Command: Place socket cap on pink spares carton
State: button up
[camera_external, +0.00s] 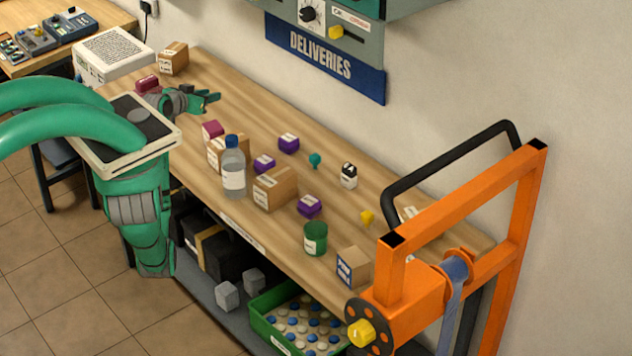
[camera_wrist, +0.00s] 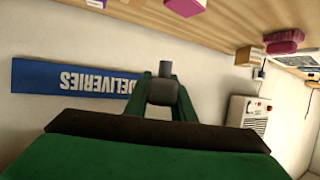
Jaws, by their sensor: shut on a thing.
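My gripper (camera_external: 208,101) is above the far-left part of the workbench, its fingers pointing right. In the wrist view my gripper (camera_wrist: 163,88) is shut on a small dark grey cylinder, the socket cap (camera_wrist: 162,93). The cap is hard to make out in the external view. A small pink carton with a white label (camera_external: 212,129) stands by a brown carton, right of and nearer than my gripper; a pink box (camera_wrist: 185,6) is cut by the wrist view's top edge. Another pink item (camera_external: 147,83) is left of my gripper. I cannot read either label.
Purple boxes (camera_external: 288,142), brown cartons (camera_external: 275,188), a bottle (camera_external: 233,170) and a green cup (camera_external: 315,238) stand on the workbench (camera_external: 235,105). An orange frame (camera_external: 470,230) stands at the right end. The wall with the DELIVERIES sign (camera_external: 325,58) is behind.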

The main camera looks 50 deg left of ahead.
jog(key=w+a+f, duration=0.6)
jog(key=w+f, duration=0.2)
jog(key=f, duration=0.3)
jog(key=shift+w+a+f, duration=0.15)
jog(key=shift+a+f, duration=0.1)
jog(key=shift+a, duration=0.05)
jog(key=shift+f, duration=0.1)
jog(key=o, duration=1)
jog(key=v, duration=1.2)
